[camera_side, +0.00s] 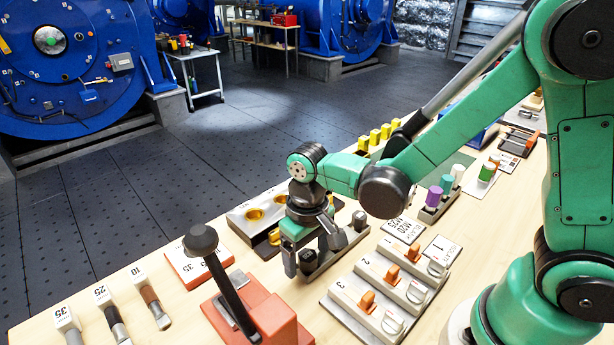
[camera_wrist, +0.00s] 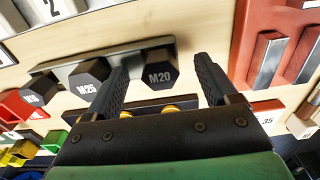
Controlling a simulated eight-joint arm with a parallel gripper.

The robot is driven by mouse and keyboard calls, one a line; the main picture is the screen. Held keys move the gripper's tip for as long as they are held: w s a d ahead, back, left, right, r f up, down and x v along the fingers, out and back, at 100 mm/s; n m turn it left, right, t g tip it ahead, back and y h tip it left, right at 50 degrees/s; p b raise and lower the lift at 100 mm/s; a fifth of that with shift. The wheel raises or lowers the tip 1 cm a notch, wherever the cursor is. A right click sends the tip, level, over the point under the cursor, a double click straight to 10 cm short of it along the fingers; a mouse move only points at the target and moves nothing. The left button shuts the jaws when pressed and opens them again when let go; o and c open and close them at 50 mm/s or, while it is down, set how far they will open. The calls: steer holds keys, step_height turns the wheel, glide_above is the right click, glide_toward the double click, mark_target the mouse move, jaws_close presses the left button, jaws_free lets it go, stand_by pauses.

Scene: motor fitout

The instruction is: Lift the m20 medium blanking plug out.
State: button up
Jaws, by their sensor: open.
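My gripper (camera_wrist: 160,78) is open, with one black finger on each side of this plug. In the side view my gripper (camera_side: 307,255) points down over the near end of the rack (camera_side: 340,252) and largely hides the M20 plug.
A third dark plug (camera_wrist: 34,96) stands farther left on the rack. A metal block with brass-lined holes (camera_side: 255,214) is behind my gripper. A red base with a tall black lever (camera_side: 228,280) stands close at left, and numbered orange switches (camera_side: 365,301) at right.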

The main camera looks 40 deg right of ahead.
mark_target(307, 255)
jaws_close()
steer(key=shift+r, duration=0.1)
stand_by(0.3)
step_height(307, 255, up, 20)
stand_by(0.6)
